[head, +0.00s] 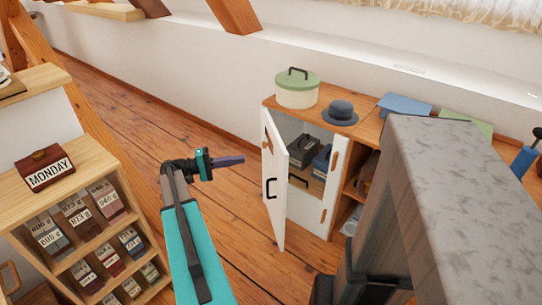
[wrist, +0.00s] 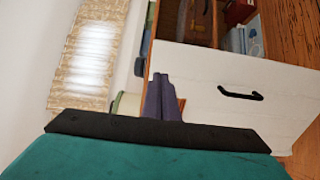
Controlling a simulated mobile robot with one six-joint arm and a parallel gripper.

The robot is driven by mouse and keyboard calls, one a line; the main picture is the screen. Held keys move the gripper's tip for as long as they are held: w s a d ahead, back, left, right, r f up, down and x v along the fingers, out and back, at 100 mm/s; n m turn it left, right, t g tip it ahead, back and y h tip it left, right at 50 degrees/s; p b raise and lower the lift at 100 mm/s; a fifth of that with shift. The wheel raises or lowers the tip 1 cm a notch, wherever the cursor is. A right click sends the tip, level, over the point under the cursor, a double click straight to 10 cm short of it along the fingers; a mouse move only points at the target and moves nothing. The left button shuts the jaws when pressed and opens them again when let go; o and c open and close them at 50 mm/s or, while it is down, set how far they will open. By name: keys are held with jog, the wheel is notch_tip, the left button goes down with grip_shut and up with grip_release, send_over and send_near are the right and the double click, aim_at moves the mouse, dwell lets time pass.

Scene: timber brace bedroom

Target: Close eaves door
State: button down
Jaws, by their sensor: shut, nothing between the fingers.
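The white eaves door (head: 285,218) stands ajar at the left end of a low wooden cabinet, swung out towards me. It has a black pull handle and wooden strips, and dark items show inside behind it. My gripper (head: 238,160) is left of the door in the head view, apart from it, with its purple fingers together and empty, pointing right. In the wrist view the door (wrist: 220,115) fills the right side, with its black handle in sight. My gripper's fingers (wrist: 163,98) show at the door's left edge; whether they touch it cannot be told there.
A green-lidded pot (head: 297,92) and a dark blue hat (head: 340,112) stand on the cabinet top (head: 268,102). Open shelves adjoin the door's compartment. A wooden rack (head: 70,205) with labelled blocks stands at left. Bare floor (head: 135,118) lies between rack and cabinet.

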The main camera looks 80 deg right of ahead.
aim_at(281, 153)
jog(key=shift+s, duration=0.15)
jog(key=x, duration=1.3)
jog(key=shift+s+d, duration=0.15)
jog(key=shift+s, duration=0.15)
